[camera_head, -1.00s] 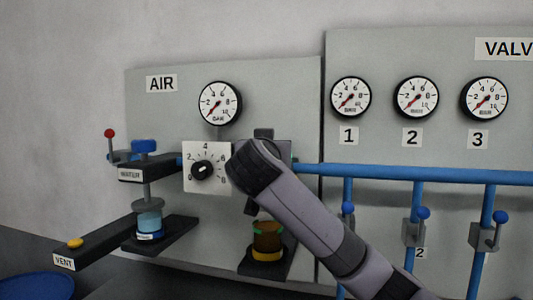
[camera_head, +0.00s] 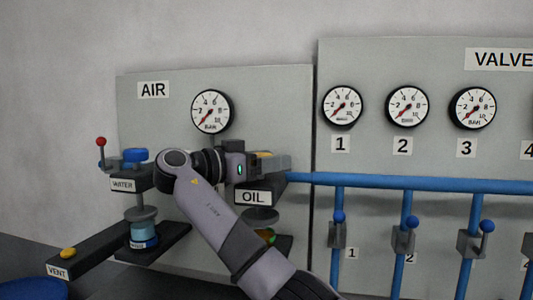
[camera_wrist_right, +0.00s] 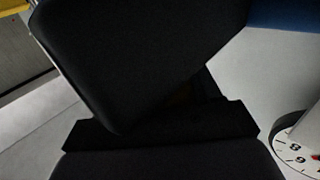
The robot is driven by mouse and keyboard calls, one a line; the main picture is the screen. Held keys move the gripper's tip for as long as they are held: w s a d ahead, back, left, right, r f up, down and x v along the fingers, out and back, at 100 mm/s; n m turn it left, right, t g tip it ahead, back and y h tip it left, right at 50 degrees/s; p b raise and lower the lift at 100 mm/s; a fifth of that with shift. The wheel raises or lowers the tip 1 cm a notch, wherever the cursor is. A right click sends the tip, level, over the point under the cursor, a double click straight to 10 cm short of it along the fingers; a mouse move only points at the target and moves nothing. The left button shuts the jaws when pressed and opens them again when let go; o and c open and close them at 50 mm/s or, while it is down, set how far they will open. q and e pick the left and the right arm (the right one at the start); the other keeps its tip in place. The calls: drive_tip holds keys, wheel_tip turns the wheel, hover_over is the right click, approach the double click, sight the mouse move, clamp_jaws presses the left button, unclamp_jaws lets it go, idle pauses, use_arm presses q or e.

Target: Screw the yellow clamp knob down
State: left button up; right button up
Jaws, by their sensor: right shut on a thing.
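My right gripper (camera_head: 270,162) comes in sideways over the oil station, above the OIL label (camera_head: 254,197). It is shut on the yellow clamp knob (camera_head: 265,155), of which only a small yellowish patch shows between the fingers. My left gripper is not in view.
Left of my arm is the WATER station with a blue knob (camera_head: 135,155), a blue jar (camera_head: 144,235) and a red-tipped lever (camera_head: 101,142). A blue pipe (camera_head: 410,183) with valve levers runs to the right. Gauges sit on the panels above.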

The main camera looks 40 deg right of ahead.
drive_tip(key=shift+s+r+m+g+y+p, duration=0.15)
drive_tip(key=shift+m+g+p, duration=0.35)
drive_tip(key=shift+g, duration=0.25)
drive_tip(key=shift+r+m+g+y+p, duration=0.1)
drive_tip(key=shift+m+g+p, duration=0.35)
drive_tip(key=shift+g, duration=0.35)
drive_tip(key=shift+s+r+m+g+y+p, duration=0.15)
drive_tip(key=shift+m+g+p, duration=0.2)
drive_tip(key=shift+m+g, duration=0.3)
drive_tip(key=shift+f+m+g, duration=0.1)
drive_tip(key=shift+m+g, duration=0.2)
drive_tip(key=shift+g, duration=0.2)
drive_tip(key=o, duration=0.8)
drive_tip(key=shift+o, duration=1)
drive_tip(key=shift+s+d+f+y, duration=0.1)
drive_tip(key=shift+d+y, duration=0.05)
drive_tip(key=shift+y, duration=0.15)
drive_tip(key=shift+f, duration=0.1)
